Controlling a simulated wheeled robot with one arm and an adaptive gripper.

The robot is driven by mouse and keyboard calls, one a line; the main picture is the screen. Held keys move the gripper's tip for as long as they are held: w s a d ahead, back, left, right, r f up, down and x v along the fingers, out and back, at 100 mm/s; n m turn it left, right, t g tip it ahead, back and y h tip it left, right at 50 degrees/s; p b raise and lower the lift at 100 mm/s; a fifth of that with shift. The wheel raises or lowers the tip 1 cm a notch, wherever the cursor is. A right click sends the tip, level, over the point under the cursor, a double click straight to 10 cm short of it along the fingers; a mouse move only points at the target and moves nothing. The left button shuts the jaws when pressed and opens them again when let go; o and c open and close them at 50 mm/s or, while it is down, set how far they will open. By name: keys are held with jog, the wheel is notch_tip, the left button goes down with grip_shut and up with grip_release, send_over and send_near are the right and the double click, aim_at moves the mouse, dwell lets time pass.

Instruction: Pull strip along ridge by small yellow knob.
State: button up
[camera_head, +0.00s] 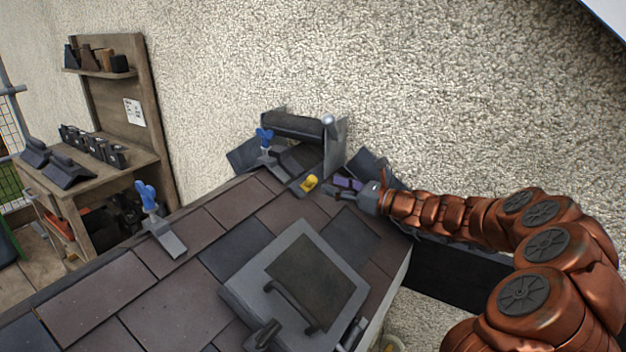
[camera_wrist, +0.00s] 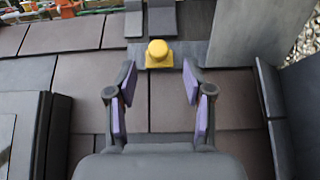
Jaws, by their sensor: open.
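The small yellow knob (camera_head: 310,182) stands on the roof near the ridge end, close to the grey upright plates. It also shows in the wrist view (camera_wrist: 158,53), on a yellow base at the end of a dark strip (camera_wrist: 196,20), just beyond and between my fingertips. My gripper (camera_head: 338,187) is open and empty, with purple pads on its two fingers, seen also in the wrist view (camera_wrist: 157,95). It is just right of the knob in the head view and does not touch it. Much of the strip is hidden in the head view.
A grey-framed panel with a handle (camera_head: 305,280) lies on the slate tiles in front. Blue-handled tools (camera_head: 148,197) stand on the roof at left and near the ridge. A dark roll (camera_head: 292,124) sits against the rough wall. A wooden bench (camera_head: 100,160) with ridge pieces stands at left.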

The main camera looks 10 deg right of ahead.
aim_at(315, 180)
jog(key=shift+p+x, duration=0.3)
jog(key=shift+x, duration=3.25)
jog(key=shift+s, duration=0.1)
grip_shut()
